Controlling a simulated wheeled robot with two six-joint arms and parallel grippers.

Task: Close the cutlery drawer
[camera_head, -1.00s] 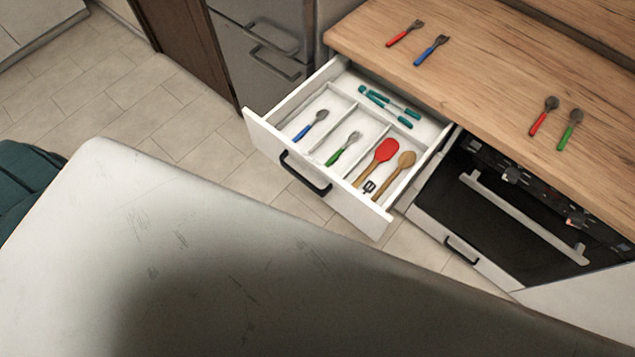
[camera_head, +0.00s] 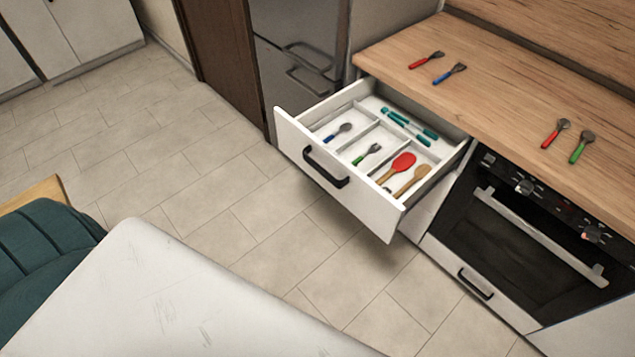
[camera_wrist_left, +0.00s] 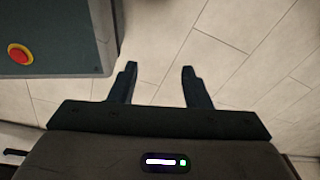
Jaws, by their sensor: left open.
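The cutlery drawer (camera_head: 352,201) is pulled far out from under the oak counter, with its white front and black handle (camera_head: 326,167) facing the lower left. Its divided tray holds a blue-handled spoon (camera_head: 338,132), a green-handled fork (camera_head: 367,154), a red spatula (camera_head: 398,167), a wooden spoon (camera_head: 413,180) and teal tongs (camera_head: 408,126). My left gripper (camera_wrist_left: 158,82) shows in the left wrist view with its fingers apart, empty, above the tiled floor. Neither gripper shows in the head view, and the drawer is not in the wrist view.
The oak counter (camera_head: 500,95) carries several small utensils. An oven (camera_head: 525,235) stands right of the drawer, and a grey appliance (camera_head: 300,65) stands behind it. A white surface (camera_head: 170,300) and a teal chair (camera_head: 45,250) are at lower left. Tiled floor between is clear.

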